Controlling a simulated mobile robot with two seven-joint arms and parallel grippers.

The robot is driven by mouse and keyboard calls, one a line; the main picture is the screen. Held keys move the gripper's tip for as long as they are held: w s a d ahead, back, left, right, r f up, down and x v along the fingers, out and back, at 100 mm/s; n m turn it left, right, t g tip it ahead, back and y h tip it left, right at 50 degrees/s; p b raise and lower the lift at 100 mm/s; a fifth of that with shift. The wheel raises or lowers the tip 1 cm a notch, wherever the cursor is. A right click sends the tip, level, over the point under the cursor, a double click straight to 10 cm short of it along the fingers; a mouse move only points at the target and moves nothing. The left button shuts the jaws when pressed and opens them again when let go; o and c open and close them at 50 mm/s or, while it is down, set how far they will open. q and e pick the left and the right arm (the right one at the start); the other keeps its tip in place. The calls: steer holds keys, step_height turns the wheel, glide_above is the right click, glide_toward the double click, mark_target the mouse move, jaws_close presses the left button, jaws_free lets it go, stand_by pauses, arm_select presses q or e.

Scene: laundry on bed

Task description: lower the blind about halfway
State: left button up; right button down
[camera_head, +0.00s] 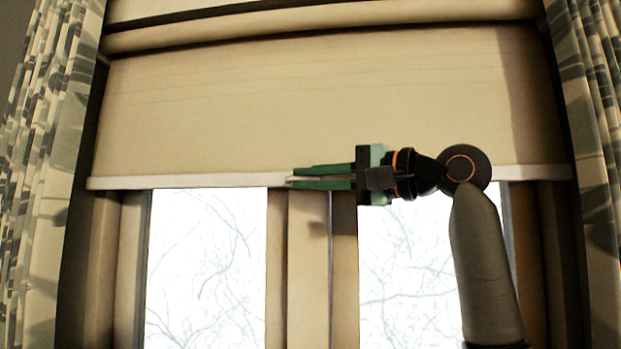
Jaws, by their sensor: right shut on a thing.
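The beige roller blind (300,95) hangs over the upper part of the window, below its roll near the top of the view. A white bottom bar (190,181) runs along its lower edge and looks roughly level. My right gripper (292,178) comes in from the right with its green fingers pointing left. It is shut on the bottom bar near the middle of the window. The fingers and wrist hide part of the bar. My left gripper is not in view.
Window panes (205,270) with bare branches behind them show below the bar. A central window post (308,270) stands between them. Patterned curtains hang at the left (45,180) and right (598,130) edges.

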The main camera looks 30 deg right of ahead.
stand_by(0.9)
arm_select(q)
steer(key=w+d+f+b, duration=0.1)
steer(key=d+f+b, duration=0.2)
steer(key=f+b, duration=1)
steer(key=b, duration=0.4)
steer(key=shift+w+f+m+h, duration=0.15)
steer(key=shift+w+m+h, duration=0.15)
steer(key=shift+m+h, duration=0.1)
arm_select(e)
step_height(320, 180, down, 23)
steer(key=shift+r, duration=0.15)
steer(key=c, duration=1)
jaws_free()
steer(key=shift+o, duration=0.2)
